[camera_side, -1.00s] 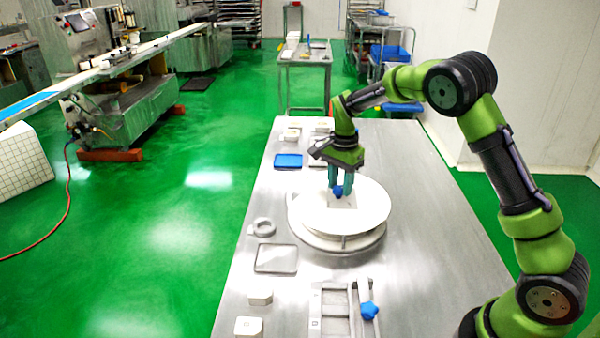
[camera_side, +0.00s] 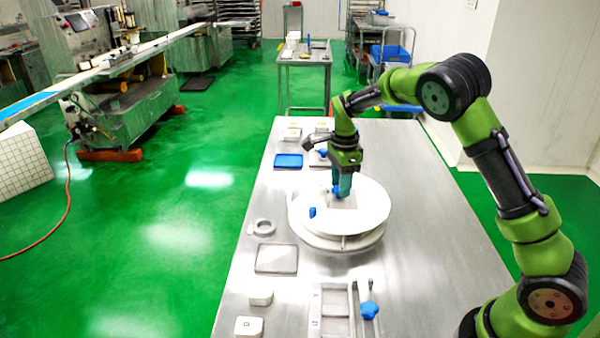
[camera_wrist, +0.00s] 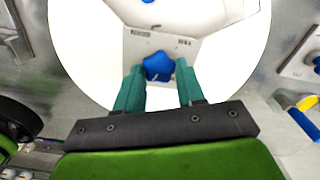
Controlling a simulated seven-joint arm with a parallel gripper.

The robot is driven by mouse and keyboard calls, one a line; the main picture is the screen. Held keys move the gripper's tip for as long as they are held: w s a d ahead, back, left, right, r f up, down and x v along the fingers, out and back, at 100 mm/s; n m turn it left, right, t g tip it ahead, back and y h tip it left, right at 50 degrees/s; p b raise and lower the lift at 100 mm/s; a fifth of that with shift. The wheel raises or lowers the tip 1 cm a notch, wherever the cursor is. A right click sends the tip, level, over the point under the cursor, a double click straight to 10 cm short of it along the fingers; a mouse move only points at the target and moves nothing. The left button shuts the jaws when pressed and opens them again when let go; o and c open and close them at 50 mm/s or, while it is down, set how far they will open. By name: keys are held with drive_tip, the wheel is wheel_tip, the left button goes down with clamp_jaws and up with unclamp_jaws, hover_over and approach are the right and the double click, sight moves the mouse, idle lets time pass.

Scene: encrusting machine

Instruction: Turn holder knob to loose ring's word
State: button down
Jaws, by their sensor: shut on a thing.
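A blue star-shaped knob (camera_wrist: 158,66) sits on a pale plate (camera_wrist: 192,54) on a round white disc (camera_side: 365,212). Small dark labels (camera_wrist: 184,42) show beside the knob in the wrist view; I cannot read them. My gripper (camera_wrist: 158,78) is shut on this knob, with a teal finger on either side. It also shows from the side (camera_side: 339,190), pointing down at the disc. A grey loose ring (camera_side: 263,227) lies flat on the table left of the disc; I see no readable word on it.
A small blue piece (camera_side: 312,212) shows at the disc's left. A grey tray (camera_side: 276,259), white blocks (camera_side: 261,298) and a rail frame with another blue knob (camera_side: 369,310) are nearer the camera. A blue tray (camera_side: 288,161) is farther back. The table's right side is clear.

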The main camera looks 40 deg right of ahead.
drive_tip(key=shift+r+m, duration=0.1)
drive_tip(key=shift+m, duration=2)
drive_tip(key=c, duration=0.7)
unclamp_jaws()
wheel_tip(320, 180, up, 17)
drive_tip(key=shift+f, duration=0.1)
